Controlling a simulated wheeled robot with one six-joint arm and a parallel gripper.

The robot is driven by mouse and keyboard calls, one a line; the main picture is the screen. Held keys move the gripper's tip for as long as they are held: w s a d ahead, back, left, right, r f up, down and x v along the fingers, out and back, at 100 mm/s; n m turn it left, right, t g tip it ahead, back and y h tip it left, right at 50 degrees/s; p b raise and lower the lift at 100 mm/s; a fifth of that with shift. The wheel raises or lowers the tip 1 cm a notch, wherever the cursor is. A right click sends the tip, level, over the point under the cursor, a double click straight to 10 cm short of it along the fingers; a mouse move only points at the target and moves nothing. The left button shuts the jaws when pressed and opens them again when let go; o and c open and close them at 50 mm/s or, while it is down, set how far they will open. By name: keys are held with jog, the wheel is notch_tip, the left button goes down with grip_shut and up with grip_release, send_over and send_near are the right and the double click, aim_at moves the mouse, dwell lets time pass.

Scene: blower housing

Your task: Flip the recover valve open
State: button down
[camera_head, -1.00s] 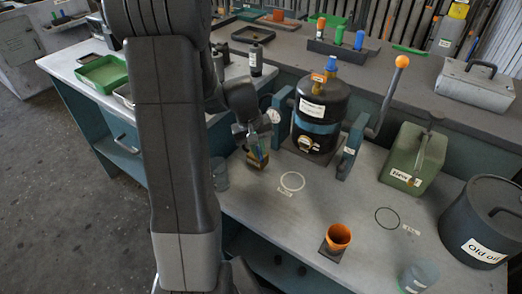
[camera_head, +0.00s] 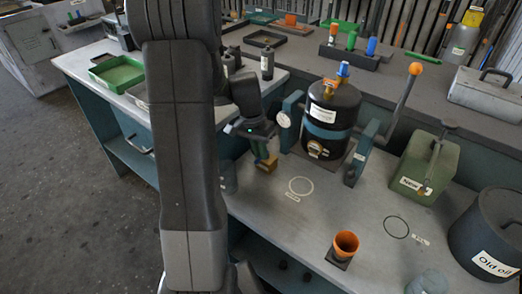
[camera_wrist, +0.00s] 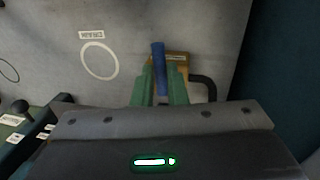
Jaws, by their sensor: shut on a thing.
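My gripper (camera_head: 262,150) is low over the grey bench, left of a black tank (camera_head: 332,105). In the wrist view its green fingers (camera_wrist: 158,88) are shut on a blue bar (camera_wrist: 158,62). A brass-coloured block (camera_wrist: 179,62) sits behind the bar; the block also shows below my gripper in the head view (camera_head: 267,163). I cannot tell whether it touches the bench. The tank has a blue valve (camera_head: 343,69) and an orange-brown fitting (camera_head: 330,87) on top, and a small brass fitting (camera_head: 316,148) low on its front. I cannot read which is the recover valve.
A lever with an orange knob (camera_head: 415,69) stands right of the tank. A green can (camera_head: 418,165), an orange cup (camera_head: 345,244) and a dark "Old oil" drum (camera_head: 487,232) are to the right. A white ring mark (camera_head: 300,186) lies on clear bench beside my gripper.

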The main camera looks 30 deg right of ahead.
jog(key=shift+w+m, duration=0.1)
jog(key=shift+m, duration=0.3)
jog(key=c, duration=1.5)
grip_release()
jog(key=shift+o, duration=0.2)
notch_tip(320, 180, up, 14)
jog(key=w+a+p, duration=0.1)
jog(key=w, duration=0.1)
jog(key=shift+w+f, duration=0.2)
jog(key=shift+a, duration=0.1)
jog(key=f, duration=0.4)
jog(key=s+f, duration=0.1)
jog(key=f, duration=0.4)
jog(key=s+d+f+b, duration=0.1)
jog(key=f, duration=0.3)
jog(key=shift+s+d+f, duration=0.1)
jog(key=shift+s+f, duration=0.15)
jog(key=shift+f, duration=0.1)
jog(key=shift+r, duration=0.15)
